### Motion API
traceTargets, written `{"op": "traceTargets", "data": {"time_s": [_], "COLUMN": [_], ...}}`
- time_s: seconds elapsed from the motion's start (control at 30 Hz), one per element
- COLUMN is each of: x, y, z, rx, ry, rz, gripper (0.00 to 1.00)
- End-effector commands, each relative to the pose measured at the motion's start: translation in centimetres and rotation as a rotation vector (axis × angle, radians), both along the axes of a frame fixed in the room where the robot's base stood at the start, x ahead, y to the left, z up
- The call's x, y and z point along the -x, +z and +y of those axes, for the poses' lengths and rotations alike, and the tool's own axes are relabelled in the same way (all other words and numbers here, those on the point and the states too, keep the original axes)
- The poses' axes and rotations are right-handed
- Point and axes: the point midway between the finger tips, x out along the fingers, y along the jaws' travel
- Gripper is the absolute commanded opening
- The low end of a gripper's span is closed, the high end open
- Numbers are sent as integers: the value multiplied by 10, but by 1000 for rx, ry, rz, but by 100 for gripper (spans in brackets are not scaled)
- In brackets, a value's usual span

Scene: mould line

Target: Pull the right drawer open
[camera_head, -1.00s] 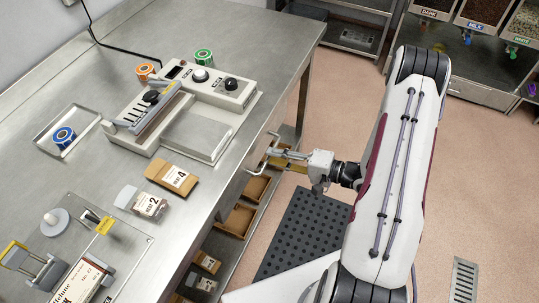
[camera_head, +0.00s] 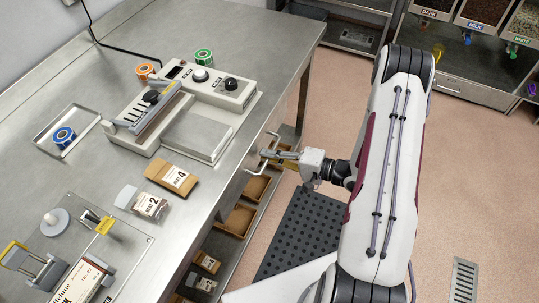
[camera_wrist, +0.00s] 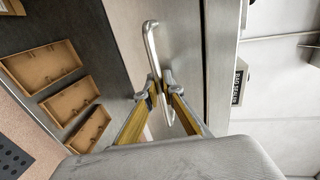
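The drawer handle (camera_wrist: 150,42) is a bent metal bar on a steel front (camera_wrist: 180,40) under the bench edge. It also shows in the head view (camera_head: 264,145), at the bench's right side. My gripper (camera_wrist: 160,82) has one finger on each side of the bar. The fingers lean together with their tips close against it, so it looks shut on the handle. In the head view my gripper (camera_head: 272,154) reaches the handle from the right. The drawer front looks flush with the bench; most of it is hidden under the top.
Cardboard trays (camera_head: 240,218) lie on the shelf below. The steel bench (camera_head: 60,100) carries a sealing machine (camera_head: 225,88) and labelled packs (camera_head: 171,178). A dark perforated mat (camera_head: 300,235) lies on the floor. Open floor (camera_head: 480,180) extends to the right.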

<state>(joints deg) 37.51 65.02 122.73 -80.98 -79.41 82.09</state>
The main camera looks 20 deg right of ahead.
Motion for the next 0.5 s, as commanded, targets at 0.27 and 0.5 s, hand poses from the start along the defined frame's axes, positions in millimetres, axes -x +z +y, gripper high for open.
{"op": "traceTargets", "data": {"time_s": [0.27,0.5], "x": [3,18], "y": [0,0], "z": [-4,-19], "rx": [0,0], "ry": [-2,-4], "rz": [0,2], "gripper": [0,0]}}
